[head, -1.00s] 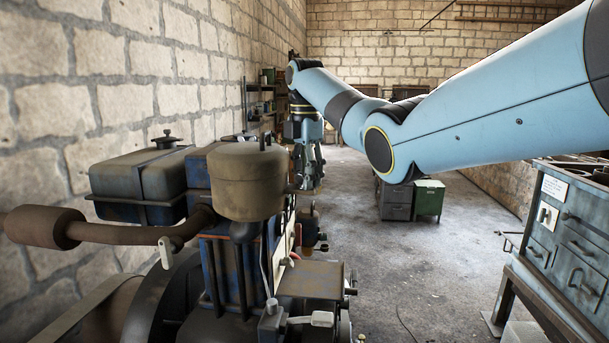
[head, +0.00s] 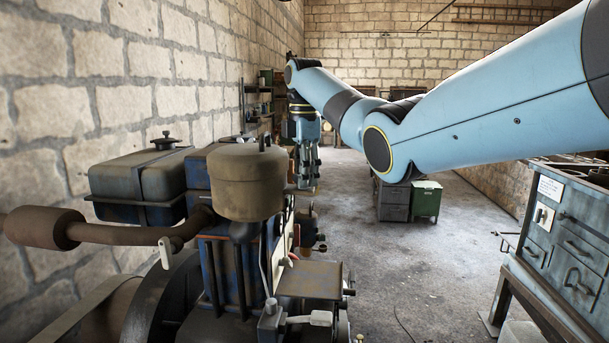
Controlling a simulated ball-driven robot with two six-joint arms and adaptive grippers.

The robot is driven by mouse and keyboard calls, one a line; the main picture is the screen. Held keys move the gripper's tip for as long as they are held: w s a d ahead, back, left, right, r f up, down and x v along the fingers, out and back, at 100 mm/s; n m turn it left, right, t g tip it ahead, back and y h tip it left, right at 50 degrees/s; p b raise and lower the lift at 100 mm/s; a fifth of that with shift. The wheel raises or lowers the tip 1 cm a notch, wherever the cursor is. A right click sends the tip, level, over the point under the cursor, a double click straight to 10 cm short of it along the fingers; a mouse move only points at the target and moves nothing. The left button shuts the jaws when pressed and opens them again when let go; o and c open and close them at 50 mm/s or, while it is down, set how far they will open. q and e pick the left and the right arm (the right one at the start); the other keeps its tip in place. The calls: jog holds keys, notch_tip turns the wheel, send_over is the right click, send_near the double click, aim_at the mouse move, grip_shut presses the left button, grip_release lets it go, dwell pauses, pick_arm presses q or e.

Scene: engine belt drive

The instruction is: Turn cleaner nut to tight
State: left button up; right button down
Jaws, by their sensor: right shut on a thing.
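The air cleaner (head: 246,183) is a round brownish canister standing on top of the engine. A small upright nut or stud (head: 262,143) sticks up from its lid, and no gripper touches it in the picture. My right gripper (head: 306,186) points downward just right of and behind the canister, near the engine's far side. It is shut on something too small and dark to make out. The canister's edge lies close to its fingers in the picture. My left gripper is not in view.
A dark tank (head: 140,178) and a rusty exhaust pipe (head: 125,232) are on the engine's left. A green box (head: 426,199) and grey drawers (head: 393,201) stand behind. A grey cabinet (head: 560,240) stands at right. Open floor lies between.

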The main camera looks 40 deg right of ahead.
jog(key=m, duration=0.3)
jog(key=shift+a, duration=0.1)
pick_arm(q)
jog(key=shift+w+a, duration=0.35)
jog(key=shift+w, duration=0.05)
pick_arm(e)
jog(key=shift+m, duration=1.7)
jog(key=c, duration=1.4)
grip_release()
